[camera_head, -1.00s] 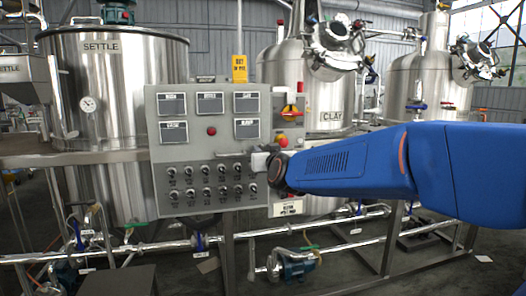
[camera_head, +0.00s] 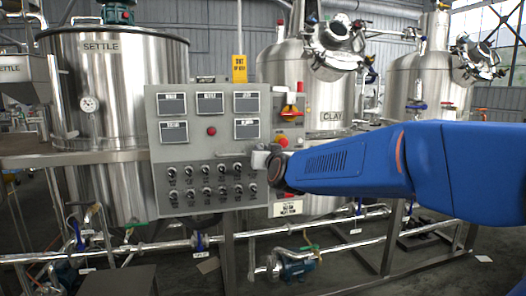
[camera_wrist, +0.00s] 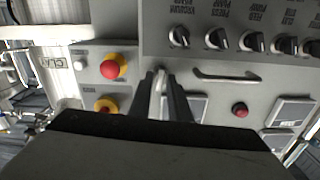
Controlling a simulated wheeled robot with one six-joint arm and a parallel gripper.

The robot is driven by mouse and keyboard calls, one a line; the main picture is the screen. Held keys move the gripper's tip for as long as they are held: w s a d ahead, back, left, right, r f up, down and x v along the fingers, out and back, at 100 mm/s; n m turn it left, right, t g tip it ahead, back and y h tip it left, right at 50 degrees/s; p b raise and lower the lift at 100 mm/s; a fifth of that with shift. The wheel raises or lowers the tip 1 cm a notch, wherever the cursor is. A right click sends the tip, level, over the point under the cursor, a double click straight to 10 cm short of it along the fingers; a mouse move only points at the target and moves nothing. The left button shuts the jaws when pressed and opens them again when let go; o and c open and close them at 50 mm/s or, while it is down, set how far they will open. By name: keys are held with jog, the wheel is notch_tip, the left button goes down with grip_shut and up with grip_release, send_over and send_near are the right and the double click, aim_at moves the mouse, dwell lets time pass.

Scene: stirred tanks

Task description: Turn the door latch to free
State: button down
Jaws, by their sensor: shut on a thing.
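The door latch (camera_wrist: 159,80) is a narrow pale piece on the grey control cabinet's front, by the seam along the panel. In the wrist view it stands between the dark fingers of my gripper (camera_wrist: 161,100), which is shut on it. The fingers hide much of the latch, so its exact angle cannot be told. The cabinet door (camera_head: 190,150) looks closed.
A bar handle (camera_wrist: 228,77) is close beside my fingers. Red buttons on yellow collars (camera_wrist: 112,66) and several black knobs (camera_wrist: 254,41) are near. A settle tank (camera_head: 130,80) stands behind left, a clay tank (camera_head: 285,70) behind right. Pipes (camera_head: 330,240) run low.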

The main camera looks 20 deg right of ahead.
jog(key=shift+d+f+m, duration=0.1)
jog(key=shift+m, duration=4.05)
jog(key=shift+d+f+m, duration=0.1)
jog(key=shift+m, duration=4.05)
jog(key=c, duration=1.9)
grip_release()
jog(key=shift+o, duration=0.2)
